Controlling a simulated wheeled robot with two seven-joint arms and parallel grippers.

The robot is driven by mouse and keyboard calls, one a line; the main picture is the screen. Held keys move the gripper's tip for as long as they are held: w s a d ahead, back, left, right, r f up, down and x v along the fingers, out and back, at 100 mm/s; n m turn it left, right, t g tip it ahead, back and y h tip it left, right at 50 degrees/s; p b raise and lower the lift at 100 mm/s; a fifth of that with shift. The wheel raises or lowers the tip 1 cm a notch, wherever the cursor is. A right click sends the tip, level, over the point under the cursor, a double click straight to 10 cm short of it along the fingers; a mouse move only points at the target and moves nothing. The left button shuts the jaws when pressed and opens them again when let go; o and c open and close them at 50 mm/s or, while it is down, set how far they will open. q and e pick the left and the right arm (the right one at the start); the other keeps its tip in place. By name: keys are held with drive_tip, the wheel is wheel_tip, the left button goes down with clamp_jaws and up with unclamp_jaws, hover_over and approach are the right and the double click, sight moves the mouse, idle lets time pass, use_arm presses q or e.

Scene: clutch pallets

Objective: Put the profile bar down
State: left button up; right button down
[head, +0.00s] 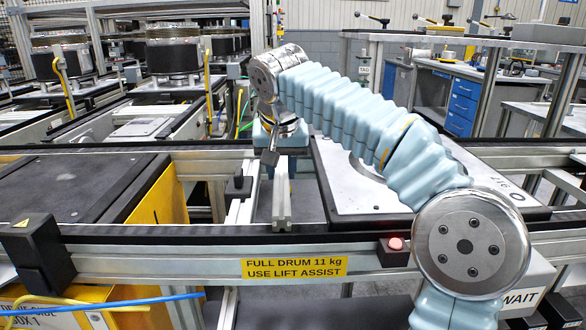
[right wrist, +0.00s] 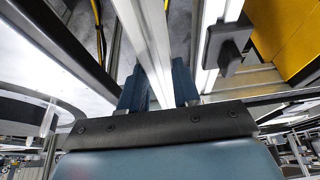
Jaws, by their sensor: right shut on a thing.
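The profile bar (head: 281,199) is a silver aluminium length with grooves. My right gripper (head: 279,160) is shut on it, over the gap in the conveyor frame. In the right wrist view the bar (right wrist: 148,38) runs between the two blue fingers of the gripper (right wrist: 160,88) and out of the top of the picture. In the head view the bar's near end shows just behind the front black rail. Its far end is hidden by the gripper and arm. I cannot tell whether the bar touches anything below. My left gripper is not in view.
A silver crossbar (head: 240,212) with a black block (head: 238,187) lies close left of the bar. A pale plate (head: 345,185) with a round opening lies right, partly behind my arm. A dark mat (head: 70,187) lies left. The front rail (head: 200,268) carries a yellow label (head: 294,268).

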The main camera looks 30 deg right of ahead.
drive_tip(key=c, duration=0.8)
unclamp_jaws()
